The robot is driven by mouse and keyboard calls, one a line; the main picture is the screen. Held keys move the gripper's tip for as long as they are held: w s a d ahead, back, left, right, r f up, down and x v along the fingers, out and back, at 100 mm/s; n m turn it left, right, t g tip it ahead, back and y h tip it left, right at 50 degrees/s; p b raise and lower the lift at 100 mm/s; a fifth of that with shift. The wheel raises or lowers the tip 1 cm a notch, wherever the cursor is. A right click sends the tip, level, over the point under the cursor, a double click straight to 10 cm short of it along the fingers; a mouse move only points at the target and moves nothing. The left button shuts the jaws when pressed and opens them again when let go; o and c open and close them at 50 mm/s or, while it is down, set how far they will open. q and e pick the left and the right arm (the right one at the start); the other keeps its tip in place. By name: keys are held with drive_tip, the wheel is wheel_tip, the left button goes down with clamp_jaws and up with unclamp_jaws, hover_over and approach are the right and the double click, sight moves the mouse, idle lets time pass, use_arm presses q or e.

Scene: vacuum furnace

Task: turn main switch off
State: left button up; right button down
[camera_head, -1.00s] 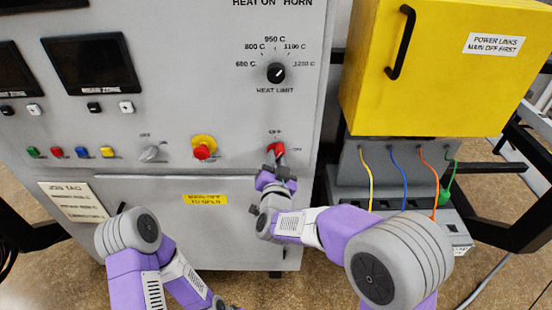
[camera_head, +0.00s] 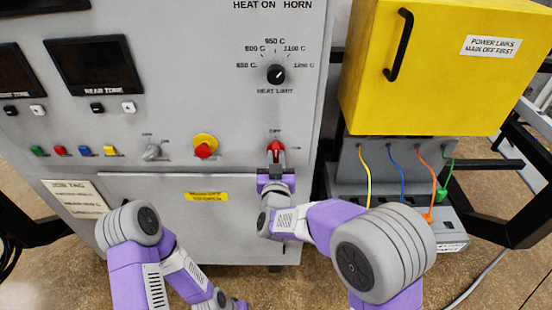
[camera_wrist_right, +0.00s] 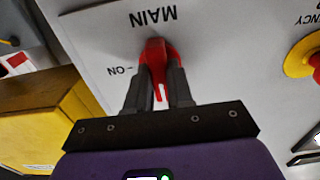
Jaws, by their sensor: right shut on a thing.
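The red main switch (camera_head: 275,147) sits on the lower right of the grey furnace panel, with an OFF label above it and an ON label to its right. My right gripper (camera_head: 275,161) is at the switch. In the right wrist view, the two dark fingers of my right gripper (camera_wrist_right: 157,88) are shut on the switch's red handle (camera_wrist_right: 156,52), one on each side. A white mark on the handle points down in that view, away from the upside-down MAIN label and not at the ON label on the left. My left arm shows at the lower left; its fingers are out of frame.
A red-and-yellow emergency button (camera_head: 204,147) and a grey knob (camera_head: 151,152) are left of the switch. The heat limit dial (camera_head: 276,75) is above it. A yellow box (camera_head: 440,70) with coloured cables below it stands on the right.

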drive_tip(key=shift+r, duration=0.15)
drive_tip(key=c, duration=1)
unclamp_jaws()
drive_tip(key=shift+w, duration=0.1)
drive_tip(key=s, duration=0.7)
drive_tip(key=shift+s, duration=0.35)
